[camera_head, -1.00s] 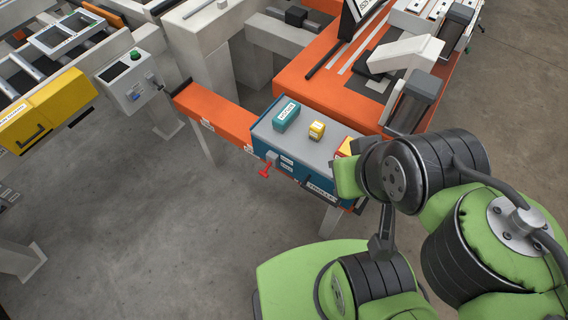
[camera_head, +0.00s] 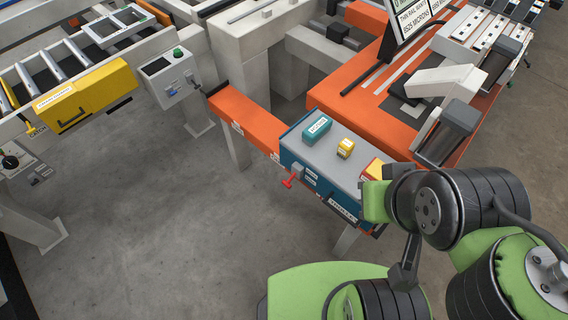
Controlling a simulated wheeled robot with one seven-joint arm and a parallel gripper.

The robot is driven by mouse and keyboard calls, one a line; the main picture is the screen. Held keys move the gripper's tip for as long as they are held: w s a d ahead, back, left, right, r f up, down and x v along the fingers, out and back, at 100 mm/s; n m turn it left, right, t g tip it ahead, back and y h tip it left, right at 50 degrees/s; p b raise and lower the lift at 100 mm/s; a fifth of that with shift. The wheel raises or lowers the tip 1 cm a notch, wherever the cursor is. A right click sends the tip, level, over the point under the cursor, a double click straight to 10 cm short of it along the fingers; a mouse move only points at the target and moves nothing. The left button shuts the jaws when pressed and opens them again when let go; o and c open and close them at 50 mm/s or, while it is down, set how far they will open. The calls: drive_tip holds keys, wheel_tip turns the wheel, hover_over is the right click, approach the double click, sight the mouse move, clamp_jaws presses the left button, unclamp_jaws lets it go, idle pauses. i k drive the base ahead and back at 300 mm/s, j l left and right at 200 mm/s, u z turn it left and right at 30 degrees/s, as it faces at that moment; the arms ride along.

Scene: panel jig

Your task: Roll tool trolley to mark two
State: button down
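The tool trolley (camera_head: 326,161) is a blue box with a grey top, at the right end of an orange rail (camera_head: 243,121) with small white labels. On it stand a teal box (camera_head: 317,128), a small yellow block (camera_head: 346,148) and a yellow-red box (camera_head: 373,169). A red lever (camera_head: 292,178) sticks out of its left front. My gripper (camera_head: 377,212) is at the trolley's front right corner, by its labelled front edge. Its fingertips are largely hidden, so I cannot tell whether it grips anything. I cannot read which rail label is mark two.
A yellow box (camera_head: 88,95) and a grey control box with a green button (camera_head: 170,75) stand at the left. An orange bench (camera_head: 385,110) with a screen (camera_head: 411,22) is behind the trolley. The concrete floor (camera_head: 170,240) at front left is clear.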

sight(336, 179)
drive_tip(key=k+j+u, duration=0.2)
drive_tip(key=k+u, duration=0.2)
drive_tip(key=k+j+u, duration=0.25)
drive_tip(key=u, duration=0.2)
